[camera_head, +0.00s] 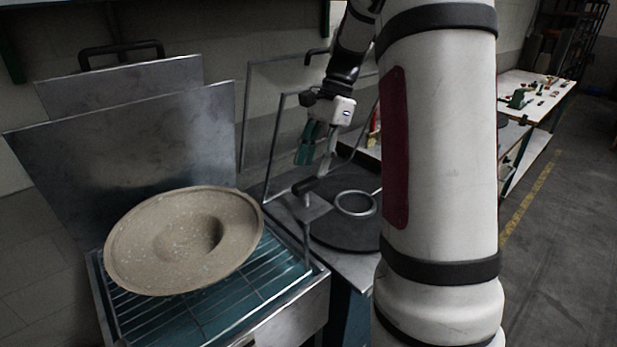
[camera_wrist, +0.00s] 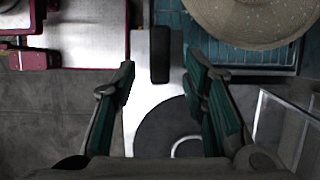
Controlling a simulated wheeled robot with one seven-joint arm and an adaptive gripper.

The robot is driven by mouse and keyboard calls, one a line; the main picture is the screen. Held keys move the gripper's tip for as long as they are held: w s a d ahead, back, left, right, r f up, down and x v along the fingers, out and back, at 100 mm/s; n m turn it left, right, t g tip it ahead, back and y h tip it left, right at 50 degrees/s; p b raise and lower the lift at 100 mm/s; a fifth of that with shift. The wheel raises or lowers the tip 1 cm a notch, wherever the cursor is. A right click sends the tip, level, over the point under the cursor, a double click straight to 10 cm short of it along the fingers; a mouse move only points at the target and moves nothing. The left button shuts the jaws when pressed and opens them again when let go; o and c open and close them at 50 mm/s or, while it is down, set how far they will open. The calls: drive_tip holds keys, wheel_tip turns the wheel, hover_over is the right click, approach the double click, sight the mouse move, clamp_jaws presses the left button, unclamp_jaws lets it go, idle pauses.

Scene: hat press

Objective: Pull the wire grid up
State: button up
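The wire grid (camera_head: 275,262) lies low over a teal basin at the lower left of the head view, with a beige felt hat (camera_head: 165,250) on it. In the wrist view the grid (camera_wrist: 250,53) and hat (camera_wrist: 255,18) are at the upper right. A short black handle (camera_head: 304,187) stands on a metal post at the grid's right side. In the wrist view this handle (camera_wrist: 160,55) appears between and beyond the fingertips. My gripper (camera_head: 317,162), with teal finger pads, is above the handle and apart from it. In the wrist view my gripper (camera_wrist: 162,75) is open and empty.
A round dark plate with a metal ring (camera_head: 356,203) lies right of the grid. Upright metal panels (camera_head: 150,135) stand behind the hat, and a thin metal frame (camera_head: 275,110) rises behind my gripper. A workbench (camera_head: 530,95) with small parts stands at the far right.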

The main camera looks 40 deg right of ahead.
drive_tip(key=v, duration=0.6)
drive_tip(key=shift+r, duration=0.15)
idle(0.3)
drive_tip(key=s+a+r+n+t+h, duration=0.1)
drive_tip(key=s+a+r+n, duration=0.1)
drive_tip(key=s+a+n, duration=0.35)
drive_tip(key=s+a+r+n+t+h, duration=0.1)
drive_tip(key=s+a+r+n+h, duration=0.15)
drive_tip(key=a, duration=0.65)
drive_tip(key=s+a+f+n+t, duration=0.3)
drive_tip(key=s+a+f+n, duration=0.2)
drive_tip(key=s+a+n, duration=0.3)
drive_tip(key=shift+s+n+t+h, duration=0.3)
drive_tip(key=shift+s+n+h, duration=0.15)
drive_tip(key=shift+s+n, duration=0.5)
